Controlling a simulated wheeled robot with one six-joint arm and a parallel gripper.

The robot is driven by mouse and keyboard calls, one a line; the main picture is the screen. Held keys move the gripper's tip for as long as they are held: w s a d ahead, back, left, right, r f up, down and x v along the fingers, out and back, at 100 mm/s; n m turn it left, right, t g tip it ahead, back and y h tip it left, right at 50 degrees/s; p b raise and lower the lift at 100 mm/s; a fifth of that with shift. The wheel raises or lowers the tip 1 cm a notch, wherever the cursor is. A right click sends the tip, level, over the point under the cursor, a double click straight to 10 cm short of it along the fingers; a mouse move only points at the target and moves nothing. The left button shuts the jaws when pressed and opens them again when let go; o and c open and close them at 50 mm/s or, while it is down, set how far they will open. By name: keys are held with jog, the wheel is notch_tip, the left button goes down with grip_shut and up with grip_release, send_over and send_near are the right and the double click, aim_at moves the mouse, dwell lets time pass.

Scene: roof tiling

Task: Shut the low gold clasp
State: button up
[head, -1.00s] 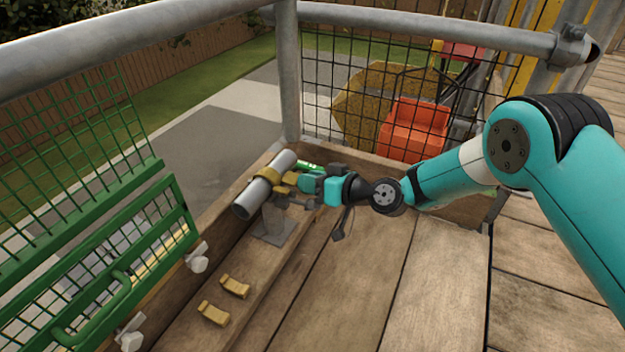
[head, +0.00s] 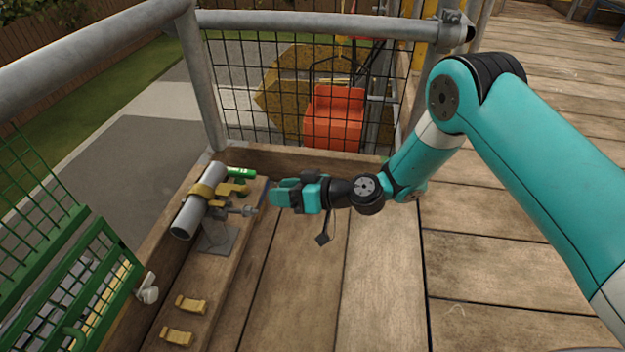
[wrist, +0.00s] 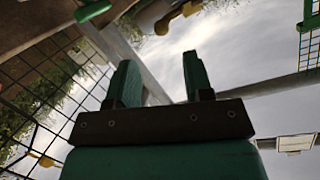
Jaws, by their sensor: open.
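A grey tube (head: 184,218) lies tilted on a metal stand (head: 216,238), with a gold band clasp (head: 203,191) around it. Gold lever parts (head: 236,187) stick out on its right side; I cannot tell for certain whether the clasp is open or shut. My gripper (head: 270,197) is just right of the clasp, apart from it, pointing left. In the wrist view my gripper (wrist: 158,62) shows two green fingers apart with nothing between them. A gold piece (wrist: 188,9) shows beyond the fingers at the top of the wrist view.
Two loose gold pieces, one nearer (head: 176,336) and one farther (head: 191,304), lie on the plank below the stand. A green cylinder (head: 241,172) lies behind the clasp. A green mesh gate (head: 95,290) stands at left, and railing with mesh (head: 235,115) behind. The plank floor at right is clear.

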jog(key=p+v, duration=0.2)
jog(key=v, duration=0.5)
jog(key=shift+d, duration=0.2)
jog(key=shift+p, duration=0.3)
jog(key=s+d+r+g+h+p, duration=0.1)
jog(key=s+r+p, duration=0.1)
jog(key=r, duration=0.7)
jog(key=s+d+r+n+g+h+p, duration=0.1)
jog(key=s+r+g+h+p, duration=0.15)
jog(key=r, duration=0.55)
jog(key=s+d+r+g+h+p, duration=0.1)
jog(key=s+r+p, duration=0.2)
jog(key=r, duration=0.6)
jog(key=s+d+r+m+t+h+p, duration=0.1)
jog(key=s+d+r+m+h+p, duration=0.5)
jog(key=s+d+r, duration=0.85)
notch_tip(320, 180, up, 38)
jog(key=s+a+n+p, duration=0.1)
jog(key=p, duration=3.7)
jog(key=shift+s, duration=0.25)
